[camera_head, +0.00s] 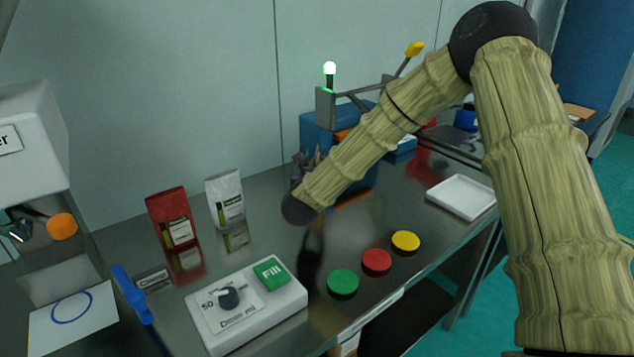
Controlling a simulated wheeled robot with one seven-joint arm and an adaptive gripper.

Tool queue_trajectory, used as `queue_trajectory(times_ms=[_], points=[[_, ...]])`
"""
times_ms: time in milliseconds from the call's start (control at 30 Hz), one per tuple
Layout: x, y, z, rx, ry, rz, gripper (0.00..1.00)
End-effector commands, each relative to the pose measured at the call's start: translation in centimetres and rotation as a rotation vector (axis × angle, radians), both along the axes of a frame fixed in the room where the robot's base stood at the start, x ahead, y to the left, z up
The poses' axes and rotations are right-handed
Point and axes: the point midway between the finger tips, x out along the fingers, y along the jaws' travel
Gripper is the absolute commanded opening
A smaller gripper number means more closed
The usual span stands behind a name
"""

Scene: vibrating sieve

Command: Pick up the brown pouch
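No plainly brown pouch shows. A dark red-brown pouch (171,218) with a pale label stands upright on the shiny steel table (262,197), near the back wall. A white pouch (225,198) with a similar label stands upright just right of it, a small gap between them. My arm comes down from the right to a dark wrist joint, right of both pouches and apart from them. Narrow grey parts just above that joint look like my gripper (309,163), partly hidden by the forearm. Whether it is open or shut is unclear.
A white dosing box (246,303) with a dial and a green Fill button sits in front. Green (342,282), red (376,261) and yellow (405,241) buttons line the front edge. A white tray (462,197) lies right. A blue machine (320,135) stands behind my forearm.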

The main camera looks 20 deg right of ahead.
Motion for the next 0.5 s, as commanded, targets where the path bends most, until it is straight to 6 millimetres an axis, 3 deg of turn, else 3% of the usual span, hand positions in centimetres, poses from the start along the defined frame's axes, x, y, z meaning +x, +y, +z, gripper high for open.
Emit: queue_trajectory(times_ms=[300,500], points=[[3.5,-1.7,0.3,-0.001,0.001,0.002,0.32],[4.2,-2.0,0.2,-0.001,0.001,0.002,0.32]])
